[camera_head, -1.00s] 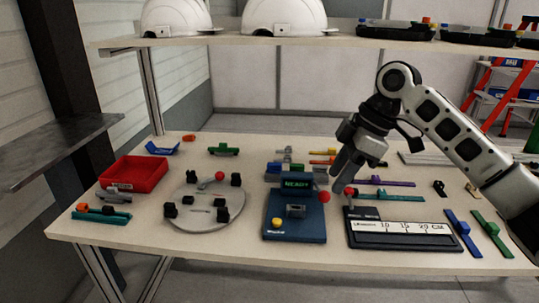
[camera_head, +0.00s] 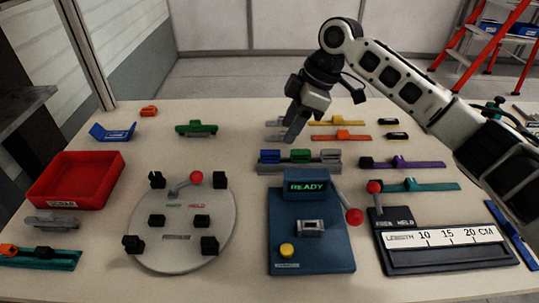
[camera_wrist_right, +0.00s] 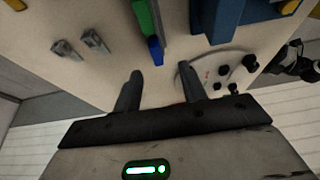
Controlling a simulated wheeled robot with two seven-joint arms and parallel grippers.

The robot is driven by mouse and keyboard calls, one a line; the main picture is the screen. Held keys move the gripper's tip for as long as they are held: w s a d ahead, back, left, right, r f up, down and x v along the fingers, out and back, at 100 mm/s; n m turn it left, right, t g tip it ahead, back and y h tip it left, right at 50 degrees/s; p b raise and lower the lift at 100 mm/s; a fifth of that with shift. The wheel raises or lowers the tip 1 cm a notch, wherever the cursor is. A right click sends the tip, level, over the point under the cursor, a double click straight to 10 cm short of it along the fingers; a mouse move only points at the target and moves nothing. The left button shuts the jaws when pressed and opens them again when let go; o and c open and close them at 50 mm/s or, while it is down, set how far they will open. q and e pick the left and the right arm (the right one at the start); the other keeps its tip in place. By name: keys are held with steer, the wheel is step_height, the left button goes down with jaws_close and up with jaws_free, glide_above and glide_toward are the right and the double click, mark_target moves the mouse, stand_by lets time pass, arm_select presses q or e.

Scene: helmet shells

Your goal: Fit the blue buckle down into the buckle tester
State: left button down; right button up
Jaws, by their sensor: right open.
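The buckle tester (camera_head: 309,258) is the blue box in front, with a READY screen, a grey socket (camera_head: 310,228), a yellow button and a red-knobbed lever (camera_head: 353,216). My right gripper (camera_head: 290,133) is open and empty, just behind the rack. In the right wrist view, a blue buckle (camera_wrist_right: 155,50) lies beyond the gap between the spread fingers (camera_wrist_right: 160,84). My left gripper is out of view.
A round plate (camera_head: 180,251) with black blocks and a red-knobbed lever stands left of the tester. A black length gauge (camera_head: 447,258) stands right. A red bin (camera_head: 76,178) is far left. Coloured straps lie right of the rack. Bare table lies left of the rack.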

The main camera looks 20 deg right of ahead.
mark_target(271, 152)
steer(key=x, duration=0.3)
steer(key=shift+w, duration=0.1)
steer(key=shift+w+a+x, duration=0.1)
steer(key=shift+w+x, duration=0.1)
steer(key=shift+x, duration=1.15)
steer(key=shift+w+a+x, duration=0.15)
steer(key=shift+x, duration=1.25)
steer(key=shift+r, duration=0.2)
jaws_close()
